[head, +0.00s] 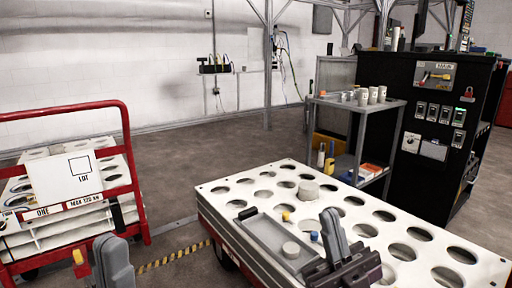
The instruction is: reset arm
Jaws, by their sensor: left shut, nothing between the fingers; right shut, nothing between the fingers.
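My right gripper (346,268) is a dark block at the bottom edge, with a grey arm part rising beside it. It overlaps the near edge of the white perforated cart top (225,187) and the right end of the grey tray. It is shut with nothing held. Its fingertips are hard to make out. A grey rounded part of my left arm shows at the bottom left, in front of the red-framed cart. The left gripper's fingers are below the picture. I cannot tell whether the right gripper touches the cart.
A grey tray (247,216) with a round grey piece (291,250) lies on the cart top. A red-framed cart (126,140) stands left. A shelf with white cups (362,97) and a black cabinet (430,190) stand at the right. Floor (190,130) behind is clear.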

